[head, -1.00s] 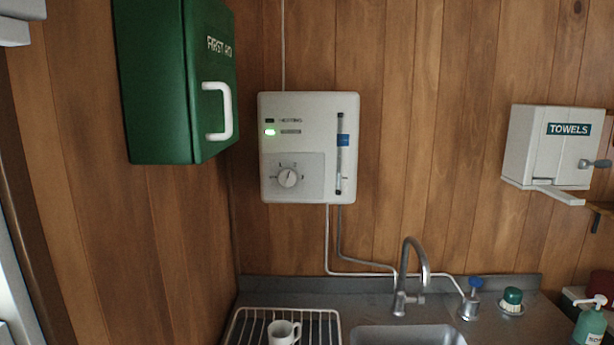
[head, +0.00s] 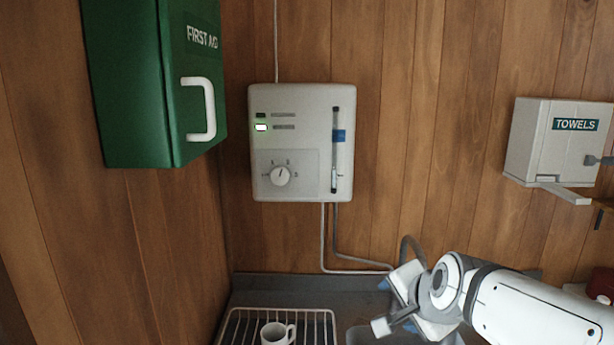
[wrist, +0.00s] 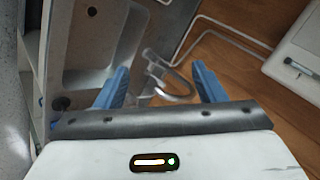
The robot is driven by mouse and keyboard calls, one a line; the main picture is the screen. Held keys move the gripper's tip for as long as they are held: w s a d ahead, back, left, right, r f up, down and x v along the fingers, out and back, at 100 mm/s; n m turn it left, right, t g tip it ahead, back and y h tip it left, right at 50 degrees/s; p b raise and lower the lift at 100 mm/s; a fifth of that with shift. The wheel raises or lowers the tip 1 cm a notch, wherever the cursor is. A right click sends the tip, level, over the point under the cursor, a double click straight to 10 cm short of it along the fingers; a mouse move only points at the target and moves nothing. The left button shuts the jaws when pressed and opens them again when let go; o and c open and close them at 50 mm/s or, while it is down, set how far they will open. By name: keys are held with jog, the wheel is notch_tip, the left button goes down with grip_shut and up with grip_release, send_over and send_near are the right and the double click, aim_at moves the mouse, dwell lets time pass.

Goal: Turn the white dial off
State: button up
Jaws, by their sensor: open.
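The white dial (head: 280,176) is a round knob with a pointer line on the lower left of a white wall heater (head: 304,100). Its pointer stands roughly upright, tilted a little to the right, with small marks around it too blurred to read. In the wrist view my gripper (wrist: 160,88) shows two blue fingers spread apart with nothing held. A corner of the heater shows at that view's right edge.
A green first aid cabinet (head: 150,85) with a white handle juts out left of the heater. A towel box (head: 540,140) hangs at right. A tap (wrist: 170,80) rises by the sink (wrist: 75,70). A dish rack (head: 240,312) holds a white mug (head: 278,334).

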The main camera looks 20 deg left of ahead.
jog(key=w+a+r+m+t+y, duration=0.25)
jog(key=w+a+r+m, duration=0.35)
jog(key=a, duration=0.3)
jog(key=m+t+h+p, duration=0.25)
jog(key=m+t, duration=0.45)
jog(key=m, duration=1.5)
send_near(279, 179)
jog(key=x, duration=0.2)
jog(key=p+x, duration=0.3)
jog(key=x, duration=0.3)
jog(key=shift+w+r+p, duration=0.1)
jog(key=shift+r+p, duration=0.1)
jog(key=shift+p, duration=0.2)
jog(key=shift+p+x, duration=0.3)
jog(key=shift+x, duration=0.5)
jog(key=shift+f, duration=0.15)
jog(key=c, duration=1)
jog(key=shift+o, duration=0.2)
